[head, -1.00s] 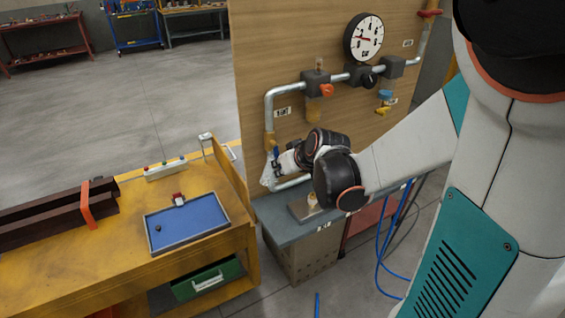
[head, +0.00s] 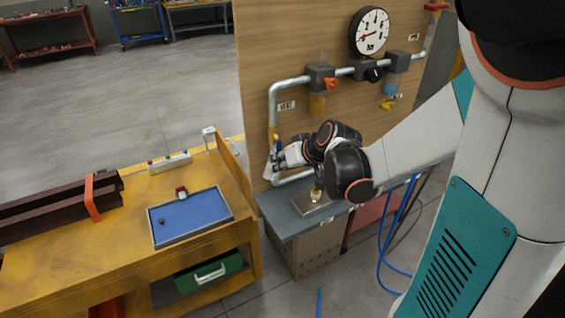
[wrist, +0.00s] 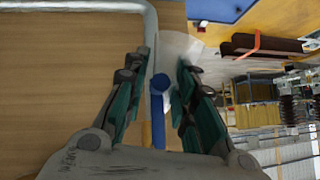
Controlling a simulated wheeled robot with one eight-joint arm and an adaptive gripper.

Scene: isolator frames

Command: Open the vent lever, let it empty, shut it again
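A blue lever (wrist: 157,103) with a round blue end lies between the fingers of my gripper (wrist: 161,68) in the wrist view. A yellow part shows below it. The fingers are apart, with visible gaps on both sides of the blue lever. In the head view my gripper (head: 272,165) is at the lower left of the pipe, beside the board, and the blue lever is mostly hidden there. Which lever is the vent lever I cannot tell from labels. The round gauge (head: 371,30) has a red needle pointing left; its numbers are too small to read.
The board also carries an orange handle (head: 331,84), a black knob (head: 375,75), a blue handle (head: 389,89) and a red handle (head: 436,6). A grey-topped stand (head: 285,222) is below. A yellow bench (head: 125,215) with a blue tray (head: 190,218) is at left.

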